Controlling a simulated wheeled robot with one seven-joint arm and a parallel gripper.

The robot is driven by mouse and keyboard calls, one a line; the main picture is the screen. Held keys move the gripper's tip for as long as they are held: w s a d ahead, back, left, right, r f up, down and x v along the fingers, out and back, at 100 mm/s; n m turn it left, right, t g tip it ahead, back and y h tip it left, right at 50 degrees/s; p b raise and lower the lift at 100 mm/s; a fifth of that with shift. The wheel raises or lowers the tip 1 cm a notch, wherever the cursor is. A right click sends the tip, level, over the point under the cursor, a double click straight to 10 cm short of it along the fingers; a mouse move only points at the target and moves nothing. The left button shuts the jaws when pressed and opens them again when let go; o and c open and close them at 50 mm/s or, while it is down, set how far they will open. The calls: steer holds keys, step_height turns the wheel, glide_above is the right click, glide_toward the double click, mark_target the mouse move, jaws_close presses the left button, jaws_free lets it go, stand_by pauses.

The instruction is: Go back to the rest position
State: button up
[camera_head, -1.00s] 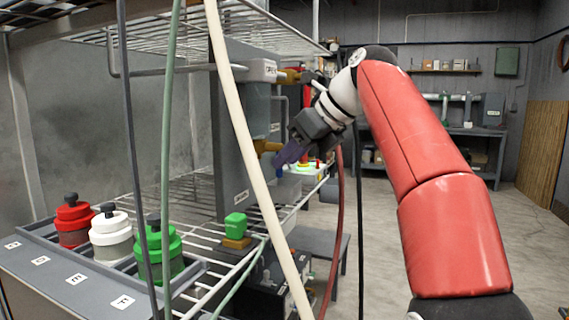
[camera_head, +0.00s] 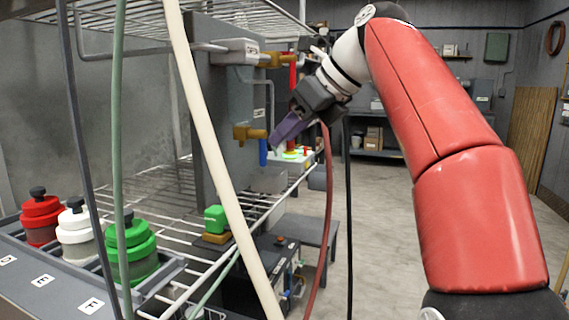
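My red arm rises on the right and bends over at the top, with its end pointing down and left. My gripper (camera_head: 281,137) hangs in the air in front of the rack, near the brass fittings and the blue part. Its purple fingers are seen from the side, so I cannot tell whether they are open or shut. No held object is visible.
A wire rack holds red (camera_head: 41,222), white (camera_head: 77,232) and green (camera_head: 131,250) canisters in a tray (camera_head: 168,281). Hoses, including a thick cream one (camera_head: 212,150), hang in front. Open floor (camera_head: 375,230) lies beyond.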

steer(key=s+d+f+n+h, duration=0.2)
steer(key=s+d+f+n, duration=0.3)
steer(key=f, duration=0.6)
steer(key=s+d+f+n+h, duration=0.3)
steer(key=s+d+f+n, duration=0.2)
steer(key=s+f+n, duration=0.5)
steer(key=s+d+f+n+t+h, duration=0.1)
steer(key=s+d+f+n, duration=0.4)
steer(key=f, duration=0.9)
steer(key=s+n+h, duration=0.1)
steer(key=s+n, duration=0.2)
steer(key=shift+d+f+n+h, duration=0.2)
steer(key=shift+d+n+h, duration=0.15)
steer(key=shift+n+h, duration=0.05)
